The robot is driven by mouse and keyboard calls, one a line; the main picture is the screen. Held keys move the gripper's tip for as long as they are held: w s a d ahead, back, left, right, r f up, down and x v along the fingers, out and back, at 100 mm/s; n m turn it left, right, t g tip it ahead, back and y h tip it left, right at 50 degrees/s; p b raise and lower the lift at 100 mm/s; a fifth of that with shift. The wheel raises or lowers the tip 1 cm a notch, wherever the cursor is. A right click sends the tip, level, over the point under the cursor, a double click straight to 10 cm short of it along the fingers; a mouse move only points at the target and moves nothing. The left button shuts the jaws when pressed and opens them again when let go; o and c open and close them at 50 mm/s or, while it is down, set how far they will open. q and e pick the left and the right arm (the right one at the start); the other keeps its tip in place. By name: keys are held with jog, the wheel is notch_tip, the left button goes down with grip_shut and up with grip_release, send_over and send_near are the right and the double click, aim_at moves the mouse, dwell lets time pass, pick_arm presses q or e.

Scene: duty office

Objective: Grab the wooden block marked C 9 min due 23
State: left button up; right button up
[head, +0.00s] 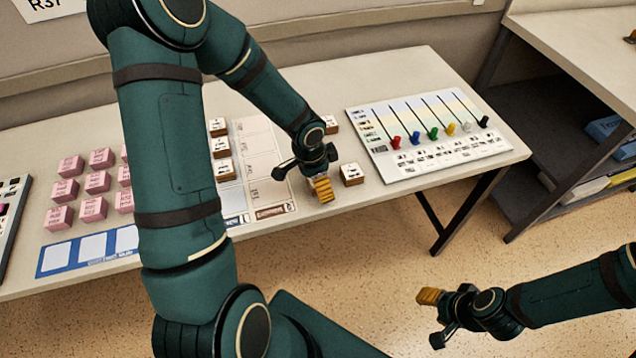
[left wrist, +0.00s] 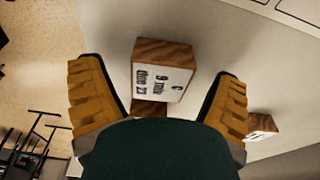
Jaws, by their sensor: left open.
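The wooden block marked C, 9 min, due 23 (left wrist: 162,72) has a white printed face and brown wooden sides. In the left wrist view it lies between the two yellow fingers of my open left gripper (left wrist: 158,88), with gaps on both sides. In the head view my left gripper (head: 321,188) is low over the table's front part and mostly hides that block. Another wooden block (head: 351,174) sits just right of the gripper. A further one (head: 331,124) sits behind it. My right gripper (head: 431,297) hangs over the floor, away from the table; its opening is unclear.
A white board with coloured sliders (head: 430,130) lies at the right. The table's front edge is close to the gripper.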

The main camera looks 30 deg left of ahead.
pick_arm(q)
jog(key=c, duration=1.3)
jog(key=shift+o, duration=0.2)
